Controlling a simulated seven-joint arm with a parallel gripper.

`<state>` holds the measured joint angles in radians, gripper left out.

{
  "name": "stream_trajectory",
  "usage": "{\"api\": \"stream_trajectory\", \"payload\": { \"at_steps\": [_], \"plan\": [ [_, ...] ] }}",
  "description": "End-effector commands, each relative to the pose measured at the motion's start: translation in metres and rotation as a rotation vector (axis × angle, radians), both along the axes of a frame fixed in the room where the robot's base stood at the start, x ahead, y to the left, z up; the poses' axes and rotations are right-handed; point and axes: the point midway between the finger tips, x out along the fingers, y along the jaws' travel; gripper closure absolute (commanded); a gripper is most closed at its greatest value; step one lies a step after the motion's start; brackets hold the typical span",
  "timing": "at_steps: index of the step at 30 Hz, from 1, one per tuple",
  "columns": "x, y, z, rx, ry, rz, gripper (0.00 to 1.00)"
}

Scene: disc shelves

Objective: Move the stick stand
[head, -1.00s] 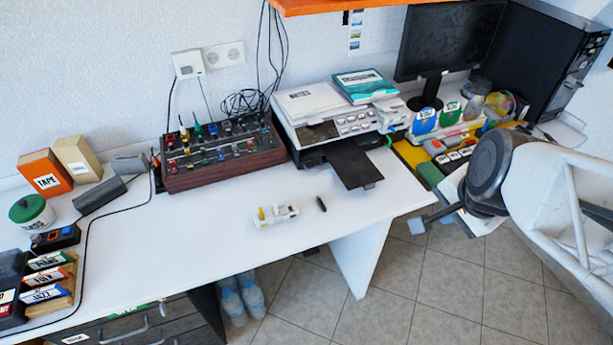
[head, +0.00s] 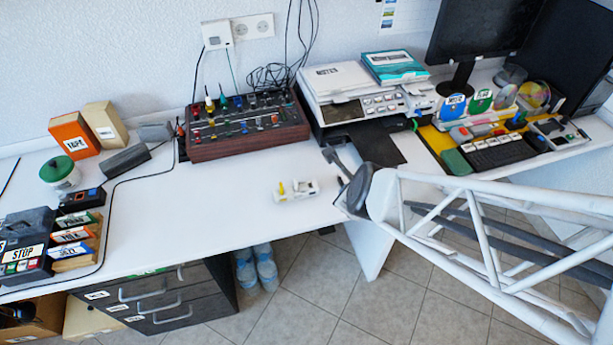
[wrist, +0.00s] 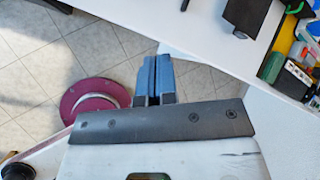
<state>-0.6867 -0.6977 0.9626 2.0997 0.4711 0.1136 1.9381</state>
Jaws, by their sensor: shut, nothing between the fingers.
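A small white stand (head: 296,190) with a yellow upright piece at its left end lies near the front of the white desk in the head view. It appears to be the stick stand, but its details are too small to read. My gripper (head: 328,156) is to the right of and behind the stand in the picture, apart from it. In the wrist view my gripper (wrist: 153,78) has its blue-grey fingers together with nothing between them, with floor and the desk edge behind them. The stand does not show in the wrist view.
The white desk (head: 215,180) is clear left of the stand. A wooden-sided mixer panel (head: 245,130) stands behind it. A printer (head: 360,95) with a dark tray (head: 375,145) stands behind my gripper. A keyboard (head: 497,152) lies to the right. Drawers (head: 155,295) are below.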

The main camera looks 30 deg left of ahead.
Motion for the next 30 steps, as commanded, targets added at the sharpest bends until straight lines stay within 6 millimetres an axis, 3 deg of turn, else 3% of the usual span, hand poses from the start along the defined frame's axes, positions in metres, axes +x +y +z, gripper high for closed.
{"api": "stream_trajectory", "payload": {
  "at_steps": [9,15,21,30],
  "plan": [
    [-0.026,0.058,-0.061,0.224,0.134,-0.276,1.0],
    [-0.042,0.081,-0.092,0.336,0.204,-0.415,1.0],
    [-0.049,0.09,-0.105,0.388,0.237,-0.48,1.0],
    [-0.05,0.09,-0.106,0.394,0.24,-0.489,1.0]
  ]
}}
